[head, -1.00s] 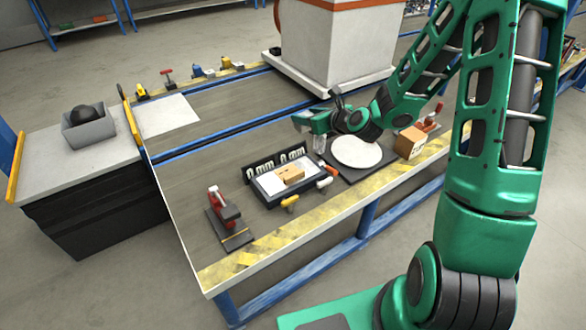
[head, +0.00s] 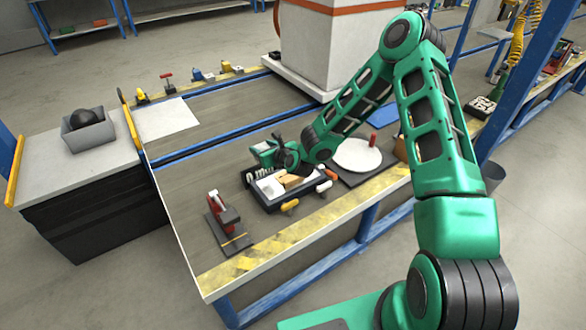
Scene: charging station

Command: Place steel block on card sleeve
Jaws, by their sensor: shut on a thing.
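My gripper (head: 266,162) is over the back left part of a dark tray (head: 275,206) on the bench. It is shut, but the steel block in it cannot be made out clearly at this size. The card sleeve looks to be the small brown cardboard piece (head: 293,180) lying on the white lining (head: 270,186) of the tray. The gripper is behind and left of this brown piece. Whether the held thing touches anything cannot be told.
A white disc (head: 357,154) on a dark plate is right of the tray. A red clamp (head: 224,209) stands left. A cardboard box (head: 400,149) is partly hidden behind my arm.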

